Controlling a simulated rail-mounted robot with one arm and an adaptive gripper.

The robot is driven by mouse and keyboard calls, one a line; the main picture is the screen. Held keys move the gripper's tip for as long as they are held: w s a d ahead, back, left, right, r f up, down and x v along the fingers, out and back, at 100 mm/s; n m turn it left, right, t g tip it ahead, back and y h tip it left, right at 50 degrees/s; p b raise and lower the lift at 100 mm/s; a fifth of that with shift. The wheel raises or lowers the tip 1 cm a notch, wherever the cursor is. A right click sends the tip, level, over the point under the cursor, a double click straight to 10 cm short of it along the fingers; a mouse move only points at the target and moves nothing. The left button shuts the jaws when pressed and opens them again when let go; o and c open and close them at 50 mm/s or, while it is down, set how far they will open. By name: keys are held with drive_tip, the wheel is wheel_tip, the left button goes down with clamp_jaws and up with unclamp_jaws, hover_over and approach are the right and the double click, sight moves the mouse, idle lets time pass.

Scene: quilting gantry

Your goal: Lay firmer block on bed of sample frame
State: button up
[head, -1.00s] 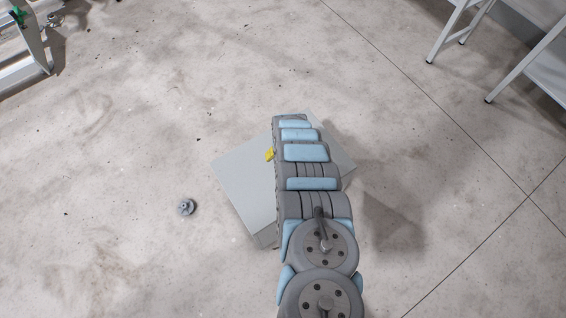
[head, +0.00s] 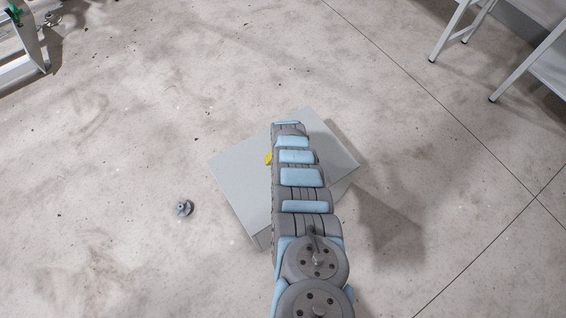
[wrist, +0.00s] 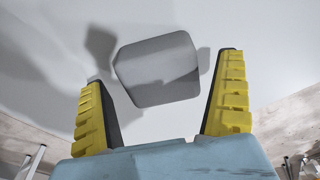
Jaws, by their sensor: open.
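A grey block with rounded corners (wrist: 157,70), which looks like the firmer block, lies on a pale grey surface in the wrist view. My gripper (wrist: 163,72) is open, its yellow fingers to the left and right of the block and apart from it. The block lies ahead of the gripper and its far part extends past the fingertips. In the head view my arm hides the block and nearly all of my gripper; only a bit of yellow finger shows. The grey box (head: 242,178) under my arm appears to be that surface. I cannot identify the sample frame with certainty.
A small grey knob-like part (head: 184,208) lies on the floor left of the box. A white metal structure with a green piece (head: 14,14) stands at the upper left. White-legged furniture (head: 530,62) stands at the upper right. The floor between is mostly clear.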

drive_tip(key=shift+f, duration=0.45)
drive_tip(key=shift+r, duration=0.1)
drive_tip(key=c, duration=0.7)
drive_tip(key=shift+c, duration=0.4)
